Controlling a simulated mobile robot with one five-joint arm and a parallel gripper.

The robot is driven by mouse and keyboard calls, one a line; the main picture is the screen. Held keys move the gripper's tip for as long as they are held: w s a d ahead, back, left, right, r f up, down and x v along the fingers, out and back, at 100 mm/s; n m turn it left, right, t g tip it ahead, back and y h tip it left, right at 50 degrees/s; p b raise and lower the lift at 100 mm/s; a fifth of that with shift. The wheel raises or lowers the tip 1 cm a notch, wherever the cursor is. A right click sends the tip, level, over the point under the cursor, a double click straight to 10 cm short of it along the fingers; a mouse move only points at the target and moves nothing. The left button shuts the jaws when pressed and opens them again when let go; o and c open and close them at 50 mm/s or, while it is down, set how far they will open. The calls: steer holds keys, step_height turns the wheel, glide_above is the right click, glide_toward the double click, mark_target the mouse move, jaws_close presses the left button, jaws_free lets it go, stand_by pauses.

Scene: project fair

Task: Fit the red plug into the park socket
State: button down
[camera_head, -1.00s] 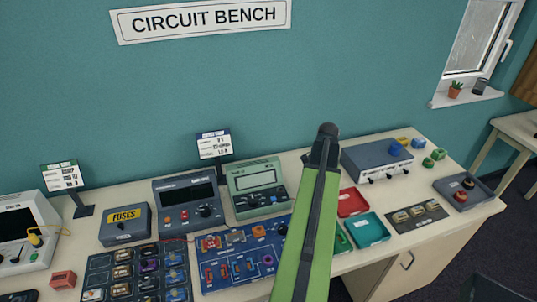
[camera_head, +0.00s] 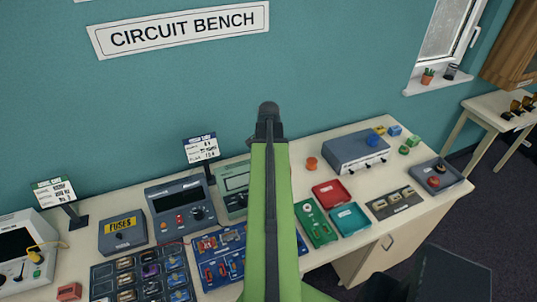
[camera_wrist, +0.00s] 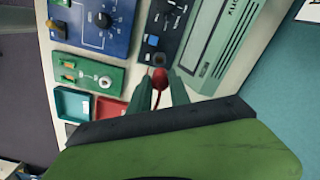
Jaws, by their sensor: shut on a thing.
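My gripper (camera_wrist: 161,74) is over the bench in the wrist view, its two dark green fingers on either side of the red plug (camera_wrist: 159,80). A thin red cord runs from the plug back between the fingers. Just beyond the plug tip is a small dark block (camera_wrist: 158,60) at the end of a dark blue strip with switches (camera_wrist: 167,25). I cannot tell whether that block is the park socket or whether the plug touches it. In the head view my green arm hides the gripper and plug.
A green meter (camera_wrist: 225,45) lies close right of the gripper in the wrist view. The blue circuit board (camera_head: 222,255), green board (camera_head: 315,225), red tray (camera_head: 330,192) and teal tray (camera_head: 350,218) crowd the bench. A grey power unit (camera_head: 355,152) stands at the back right.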

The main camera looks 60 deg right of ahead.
steer(key=shift+f+b, duration=3.6)
steer(key=shift+b, duration=0.15)
steer(key=shift+f+b, duration=0.9)
steer(key=c, duration=1.1)
jaws_free()
steer(key=shift+o, duration=0.3)
steer(key=o, duration=0.4)
step_height(320, 180, up, 8)
steer(key=p, duration=0.8)
steer(key=shift+r, duration=0.1)
